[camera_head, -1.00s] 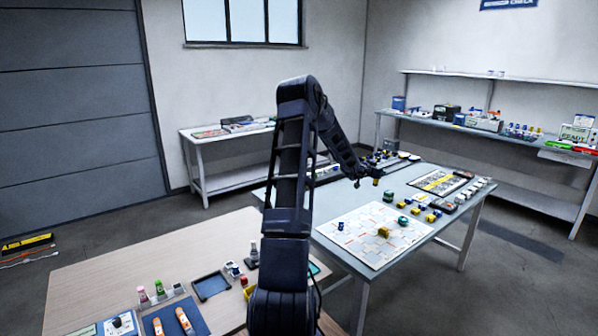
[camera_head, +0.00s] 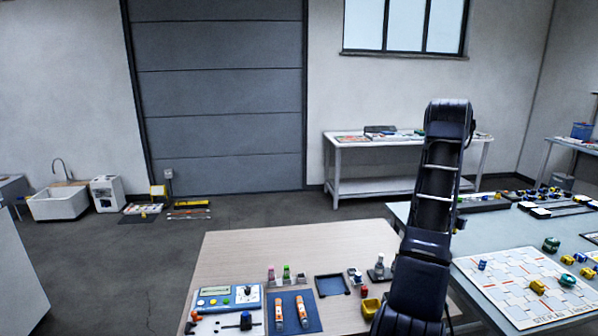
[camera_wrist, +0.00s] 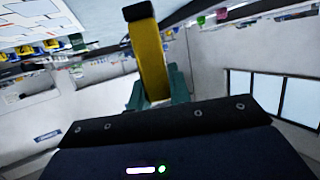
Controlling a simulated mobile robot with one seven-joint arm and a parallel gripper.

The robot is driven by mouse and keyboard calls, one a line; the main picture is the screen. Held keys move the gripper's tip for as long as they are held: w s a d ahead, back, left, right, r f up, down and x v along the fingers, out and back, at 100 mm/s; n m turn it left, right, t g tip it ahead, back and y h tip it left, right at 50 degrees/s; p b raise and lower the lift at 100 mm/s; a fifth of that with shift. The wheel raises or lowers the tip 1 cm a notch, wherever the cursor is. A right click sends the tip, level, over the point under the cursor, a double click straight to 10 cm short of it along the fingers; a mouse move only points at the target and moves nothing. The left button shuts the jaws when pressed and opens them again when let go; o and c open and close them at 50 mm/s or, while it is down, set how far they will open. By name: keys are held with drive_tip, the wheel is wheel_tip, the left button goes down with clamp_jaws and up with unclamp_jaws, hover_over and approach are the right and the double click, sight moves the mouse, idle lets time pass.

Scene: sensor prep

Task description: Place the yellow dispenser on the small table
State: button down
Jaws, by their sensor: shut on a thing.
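The yellow dispenser (camera_wrist: 151,62), a yellow body with a black end, shows in the wrist view. My gripper (camera_wrist: 157,88) has its green fingers shut on it and holds it in the air. In the head view my arm hides both the gripper and the dispenser. Several tables are in view, and I cannot tell which is the small one: a pale wooden table (camera_head: 240,255) in front, a grey-blue table (camera_head: 480,232) at right, and a white table (camera_head: 365,145) by the back wall.
The wooden table's near side holds a blue mat with orange tubes (camera_head: 291,312), a control box (camera_head: 228,298) and a dark tray (camera_head: 332,285). Its far left part is bare. The right table carries a patterned board (camera_head: 510,285) and small parts. Open floor (camera_head: 100,270) lies at left.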

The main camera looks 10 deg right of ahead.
drive_tip(key=w+a+f+n+t+y, duration=0.2)
drive_tip(key=w+a, duration=0.2)
drive_tip(key=a, duration=0.6)
drive_tip(key=w+a+f+n+t+y, duration=0.2)
drive_tip(key=w+a+f, duration=0.15)
drive_tip(key=a, duration=0.65)
drive_tip(key=w+a+f+n+t+y, duration=0.2)
drive_tip(key=w+a, duration=0.2)
drive_tip(key=a, duration=0.6)
drive_tip(key=s+a+n+t+y, duration=0.1)
drive_tip(key=a+n+y, duration=0.5)
drive_tip(key=a, duration=2.3)
drive_tip(key=shift+s+f+n+t+y, duration=0.15)
drive_tip(key=shift+n+t+y, duration=0.15)
drive_tip(key=shift+t+y, duration=0.1)
drive_tip(key=s+a+r+n+g+y, duration=0.2)
drive_tip(key=s+a+r+n+y, duration=0.25)
drive_tip(key=a+r, duration=0.2)
drive_tip(key=s+a+r+n+g+y, duration=0.25)
drive_tip(key=a+r+n+y, duration=0.2)
drive_tip(key=a, duration=0.25)
drive_tip(key=s+a+r+n+g+y, duration=0.3)
drive_tip(key=s+a+r+g+y, duration=0.15)
drive_tip(key=s, duration=0.35)
drive_tip(key=n+g+y, duration=0.1)
drive_tip(key=n+g, duration=0.5)
hover_over(287, 305)
wheel_tip(287, 305, down, 20)
drive_tip(key=shift+r, duration=0.1)
